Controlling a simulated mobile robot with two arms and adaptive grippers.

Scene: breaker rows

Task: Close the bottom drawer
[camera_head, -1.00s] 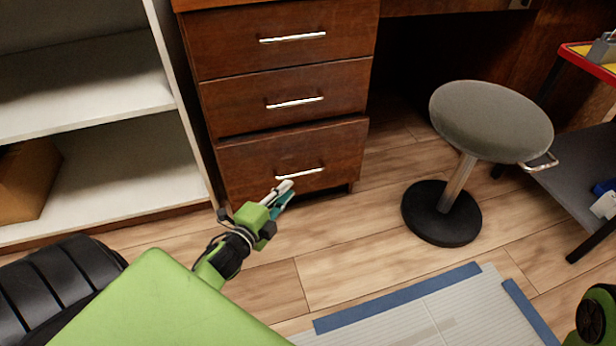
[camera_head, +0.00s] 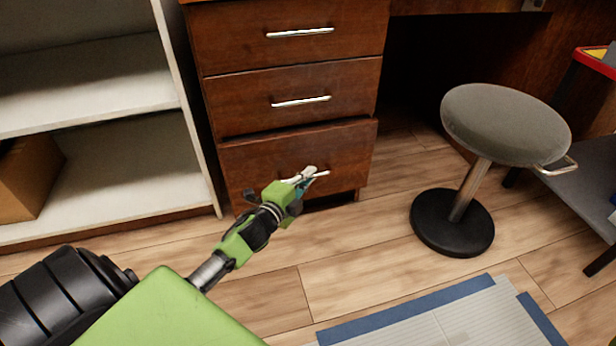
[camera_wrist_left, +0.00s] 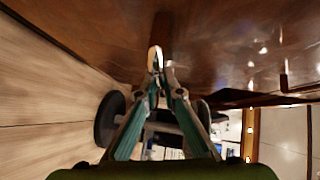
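The bottom drawer (camera_head: 255,165) of the brown wooden cabinet stands slightly out, with a thin dark gap along its top edge. Its silver handle is partly hidden behind my left gripper (camera_head: 308,173), which is at the front of the drawer. In the left wrist view the gripper (camera_wrist_left: 160,68) has its fingertips drawn together beside a brown wooden surface. Whether the tips touch the drawer or handle I cannot tell. My right gripper is not in view.
The upper drawer (camera_head: 250,42) and middle drawer (camera_head: 245,105) look shut. A white shelf unit (camera_head: 110,155) stands left of the cabinet. A round grey stool (camera_head: 505,122) stands to the right. Wooden floor (camera_head: 350,250) is clear in front, with a blue-edged mat (camera_head: 440,325) nearer.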

